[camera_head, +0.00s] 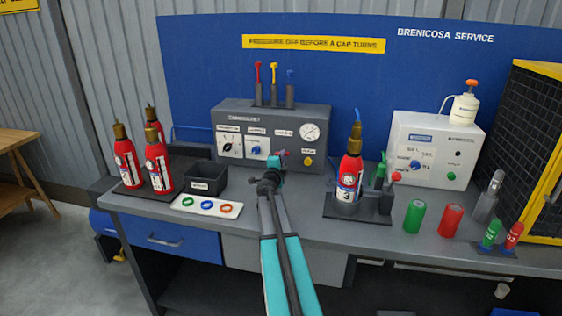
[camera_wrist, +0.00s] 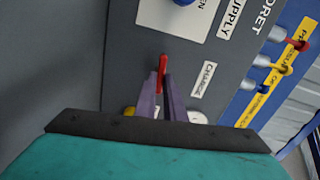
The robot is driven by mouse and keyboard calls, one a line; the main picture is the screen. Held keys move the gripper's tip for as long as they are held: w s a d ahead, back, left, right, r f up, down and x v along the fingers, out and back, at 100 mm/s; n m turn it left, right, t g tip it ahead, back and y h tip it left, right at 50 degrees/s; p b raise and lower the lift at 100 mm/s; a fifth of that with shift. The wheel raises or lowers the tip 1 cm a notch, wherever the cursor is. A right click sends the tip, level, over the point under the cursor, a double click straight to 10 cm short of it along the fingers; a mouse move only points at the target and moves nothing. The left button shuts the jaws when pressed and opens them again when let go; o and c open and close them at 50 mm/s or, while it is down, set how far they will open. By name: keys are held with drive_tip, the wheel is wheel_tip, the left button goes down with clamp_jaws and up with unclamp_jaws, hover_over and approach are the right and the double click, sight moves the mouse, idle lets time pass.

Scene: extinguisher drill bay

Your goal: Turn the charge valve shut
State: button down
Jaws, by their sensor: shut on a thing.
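The charge valve shows as a red lever (camera_wrist: 162,66) beside a "CHARGE" label in the wrist view. The lever is between the two fingers of my gripper (camera_wrist: 162,82), which are shut on it. The fingers hide its base and part of the panel. The pressure gauge (camera_head: 310,132) is on the box, up and right of my gripper. I cannot read the needle.
An extinguisher marked 3 (camera_head: 348,176) stands in a holder to the right. Several red extinguishers (camera_head: 158,165) stand at left, near a black bin (camera_head: 206,174) and a tray of coloured rings (camera_head: 182,207). A white unit (camera_head: 435,135) stands at right.

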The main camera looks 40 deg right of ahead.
drive_tip(key=shift+s+d+m, duration=0.15)
drive_tip(key=shift+d+m, duration=0.1)
drive_tip(key=shift+m, duration=0.45)
drive_tip(key=shift+r, duration=0.1)
drive_tip(key=c, duration=1.8)
unclamp_jaws()
drive_tip(key=shift+c, duration=0.2)
drive_tip(key=shift+a, duration=0.1)
drive_tip(key=shift+a, duration=0.15)
drive_tip(key=b+v, duration=0.1)
drive_tip(key=v, duration=1.2)
drive_tip(key=shift+a+b, duration=0.25)
drive_tip(key=shift+b, duration=0.15)
drive_tip(key=shift+s, duration=0.1)
